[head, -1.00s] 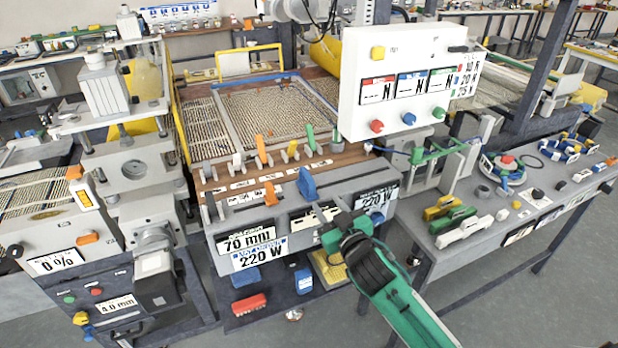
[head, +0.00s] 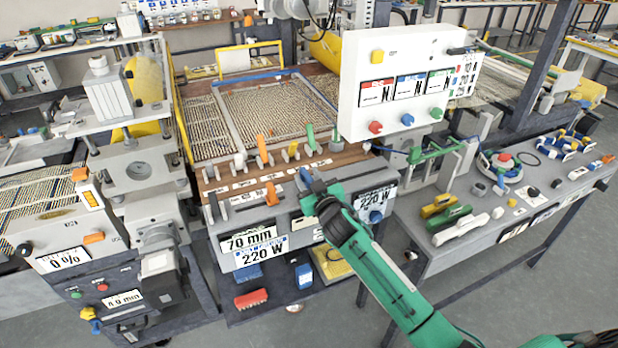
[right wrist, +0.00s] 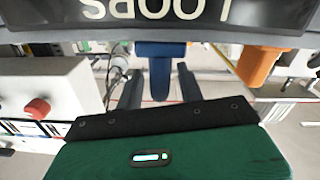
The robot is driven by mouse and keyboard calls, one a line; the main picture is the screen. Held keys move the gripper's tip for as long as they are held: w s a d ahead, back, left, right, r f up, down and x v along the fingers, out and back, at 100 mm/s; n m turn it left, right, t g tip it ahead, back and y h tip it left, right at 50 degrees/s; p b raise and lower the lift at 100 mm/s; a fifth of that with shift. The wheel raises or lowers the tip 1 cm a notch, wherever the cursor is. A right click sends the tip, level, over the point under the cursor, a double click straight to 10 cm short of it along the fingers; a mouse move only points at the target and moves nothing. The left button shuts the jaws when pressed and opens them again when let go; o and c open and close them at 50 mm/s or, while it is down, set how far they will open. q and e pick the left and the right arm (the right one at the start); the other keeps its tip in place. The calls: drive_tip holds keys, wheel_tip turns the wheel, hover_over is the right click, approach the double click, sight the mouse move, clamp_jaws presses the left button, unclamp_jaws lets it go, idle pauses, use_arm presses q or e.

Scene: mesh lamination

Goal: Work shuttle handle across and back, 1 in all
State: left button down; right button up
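The blue shuttle handle (head: 305,176) stands on the front ledge of the middle machine, partly hidden by my right gripper. My right gripper (head: 311,189) has come in from the lower right and is at the handle. In the right wrist view the blue handle (right wrist: 160,68) shows between the two dark fingers (right wrist: 160,90), its narrow lower part apart from both of them. The fingers look open around it, not closed on it. My left gripper is not in view.
Orange, yellow and green levers (head: 263,150) stand on the wooden ledge behind the handle. A white control panel (head: 402,85) with coloured knobs hangs to the right. An orange lever (head: 271,193) is left of the handle. A side table (head: 480,250) holds several tools.

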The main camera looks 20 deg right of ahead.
clamp_jaws()
drive_tip(key=shift+d, duration=0.1)
